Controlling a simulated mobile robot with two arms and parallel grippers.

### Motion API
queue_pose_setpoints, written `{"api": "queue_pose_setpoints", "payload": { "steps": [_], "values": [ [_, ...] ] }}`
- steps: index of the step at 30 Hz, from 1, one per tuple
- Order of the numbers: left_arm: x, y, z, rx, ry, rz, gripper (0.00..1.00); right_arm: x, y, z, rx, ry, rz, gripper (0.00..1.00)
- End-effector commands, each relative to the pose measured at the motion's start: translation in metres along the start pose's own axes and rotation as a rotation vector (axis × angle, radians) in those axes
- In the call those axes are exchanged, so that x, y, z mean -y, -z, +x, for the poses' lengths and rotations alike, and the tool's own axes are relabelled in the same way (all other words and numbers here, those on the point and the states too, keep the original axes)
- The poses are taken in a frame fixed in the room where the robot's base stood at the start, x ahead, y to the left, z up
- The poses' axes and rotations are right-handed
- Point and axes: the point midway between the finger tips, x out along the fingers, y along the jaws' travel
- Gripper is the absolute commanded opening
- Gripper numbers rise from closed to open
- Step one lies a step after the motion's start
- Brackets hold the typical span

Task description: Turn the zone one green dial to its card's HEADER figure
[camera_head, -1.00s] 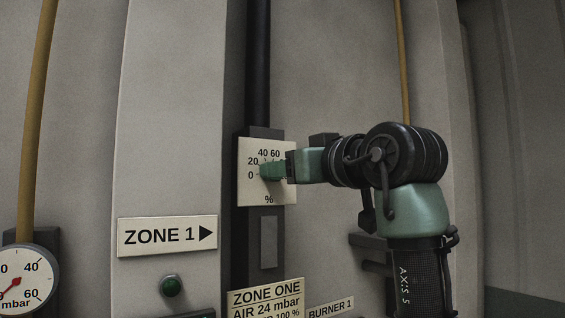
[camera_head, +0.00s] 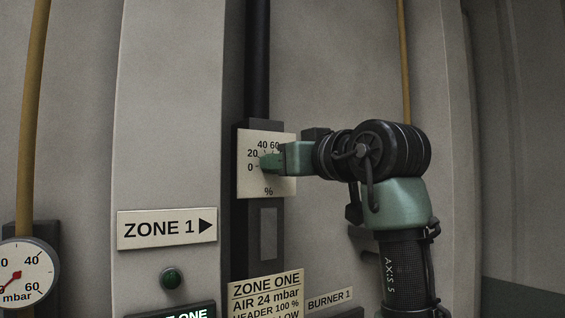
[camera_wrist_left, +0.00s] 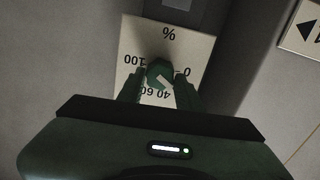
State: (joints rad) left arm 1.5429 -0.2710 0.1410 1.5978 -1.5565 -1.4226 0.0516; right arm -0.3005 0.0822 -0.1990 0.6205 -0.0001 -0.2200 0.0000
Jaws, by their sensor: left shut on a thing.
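The green dial (camera_wrist_left: 160,74) sits on a pale scale plate (camera_head: 253,181) marked 0 to 100 %. My left gripper (camera_head: 270,162) is shut on the dial, and its fingers cover much of it in the head view. In the left wrist view the plate appears upside down, with one finger of my left gripper (camera_wrist_left: 158,86) on each side of the dial. A pale mark on the dial points down and right there, seemingly between 0 and 40; the exact figure is hidden. The zone one card (camera_head: 265,289) reads AIR 24 mbar and HEADER 100 %. My right gripper is not in view.
A ZONE 1 arrow sign (camera_head: 167,228) and a green button (camera_head: 171,278) are on the wall to the left. A mbar gauge (camera_head: 24,273) is at the lower left. A BURNER 1 label (camera_head: 329,300) is right of the card. A dark pipe (camera_head: 257,60) runs above the dial.

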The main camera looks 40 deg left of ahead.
Motion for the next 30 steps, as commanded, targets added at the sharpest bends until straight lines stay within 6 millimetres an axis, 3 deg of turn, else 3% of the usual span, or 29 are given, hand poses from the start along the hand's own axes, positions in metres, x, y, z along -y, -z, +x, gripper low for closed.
{"api": "queue_pose_setpoints", "payload": {
  "steps": [8, 30],
  "values": [
    [-0.0007, 0.0002, 0.0003, 0.000, -0.001, 0.159, 0.00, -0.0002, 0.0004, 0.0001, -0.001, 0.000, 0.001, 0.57],
    [-0.0017, -0.0001, 0.0002, -0.002, 0.000, 0.854, 0.00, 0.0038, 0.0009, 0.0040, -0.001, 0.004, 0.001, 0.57]
  ]
}}
